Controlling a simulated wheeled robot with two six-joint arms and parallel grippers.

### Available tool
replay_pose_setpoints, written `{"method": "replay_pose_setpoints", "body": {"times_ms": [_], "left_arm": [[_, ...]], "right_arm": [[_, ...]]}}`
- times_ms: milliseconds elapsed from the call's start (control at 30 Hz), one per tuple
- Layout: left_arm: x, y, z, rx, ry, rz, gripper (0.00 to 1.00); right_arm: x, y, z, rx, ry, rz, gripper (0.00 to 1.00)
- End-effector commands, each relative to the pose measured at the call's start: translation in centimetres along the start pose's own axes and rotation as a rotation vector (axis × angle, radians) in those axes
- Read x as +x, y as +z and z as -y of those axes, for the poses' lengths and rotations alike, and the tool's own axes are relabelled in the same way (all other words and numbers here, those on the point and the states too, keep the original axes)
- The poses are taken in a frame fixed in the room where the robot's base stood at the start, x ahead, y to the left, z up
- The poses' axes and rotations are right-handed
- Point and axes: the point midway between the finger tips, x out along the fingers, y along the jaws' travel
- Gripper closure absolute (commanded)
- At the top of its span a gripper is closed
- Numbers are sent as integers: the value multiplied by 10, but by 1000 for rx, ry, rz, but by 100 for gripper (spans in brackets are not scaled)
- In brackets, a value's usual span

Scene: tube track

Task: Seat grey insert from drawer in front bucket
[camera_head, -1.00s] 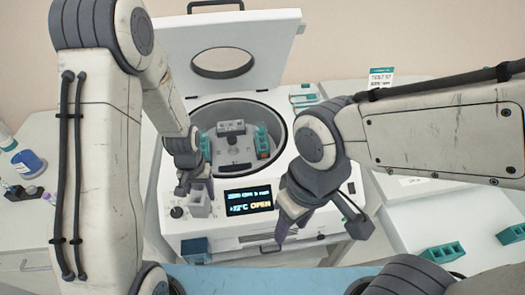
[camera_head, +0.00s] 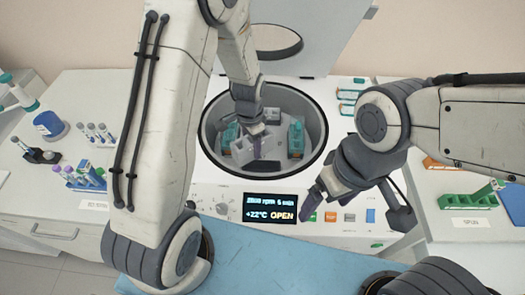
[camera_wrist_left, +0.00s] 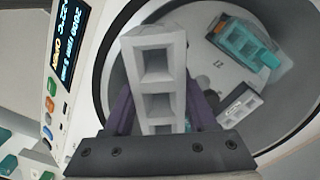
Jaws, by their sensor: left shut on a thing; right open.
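My left gripper (camera_head: 258,150) is inside the open centrifuge bowl (camera_head: 318,125), over its front part. It is shut on the grey insert (camera_wrist_left: 158,70), a pale block with square openings that fills the middle of the left wrist view. My right gripper (camera_head: 318,203) is open and empty in front of the centrifuge panel, right of the display.
Teal inserts (camera_head: 295,137) sit at the right and left of the rotor. The lid (camera_head: 300,40) stands open behind the bowl. Tube racks stand on the left bench (camera_head: 60,215), and a green rack (camera_head: 470,200) stands on the right.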

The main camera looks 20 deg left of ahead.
Motion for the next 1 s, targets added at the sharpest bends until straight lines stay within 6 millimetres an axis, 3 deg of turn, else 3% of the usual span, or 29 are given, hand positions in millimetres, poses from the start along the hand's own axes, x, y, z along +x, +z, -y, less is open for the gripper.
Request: {"method": "replay_pose_setpoints", "body": {"times_ms": [200,400,1000], "left_arm": [[25,-22,0,407,-1,0,96],[34,-34,-1,633,0,1,96],[76,-35,-2,643,0,1,96]], "right_arm": [[31,2,-2,-1,0,0,8],[42,2,-3,-1,0,0,8],[74,4,-5,-2,0,0,8]]}}
